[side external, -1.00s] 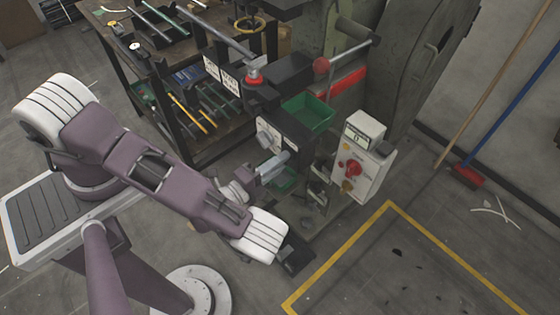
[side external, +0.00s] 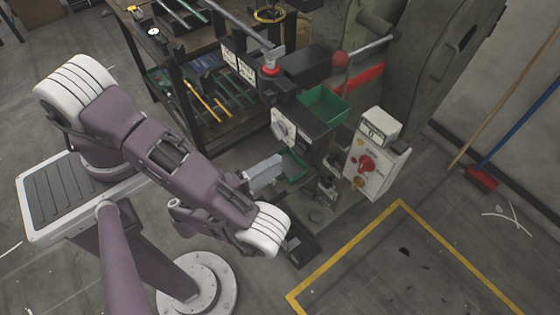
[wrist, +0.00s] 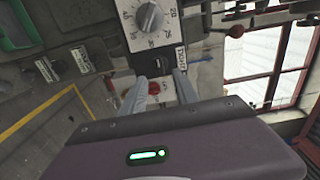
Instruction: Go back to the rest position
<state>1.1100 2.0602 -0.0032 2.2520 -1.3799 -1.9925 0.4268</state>
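My gripper (side external: 283,163) is in front of the rivet press (side external: 312,135), near its lower green tray (side external: 294,167). In the wrist view its two grey fingers (wrist: 160,80) stand apart with nothing between them, so it is open and empty. Beyond them are the press's white dial panel (wrist: 150,18) and, farther off, a red button (wrist: 153,88). My arm is bent, reaching toward the press. The fingertips are small in the side view, and I cannot tell their exact distance from the press there.
A green bin (side external: 325,104) sits on the press. A control box (side external: 367,165) with a red knob stands to its right. A tool bench (side external: 185,90) is behind my arm. Brooms lean at the right wall.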

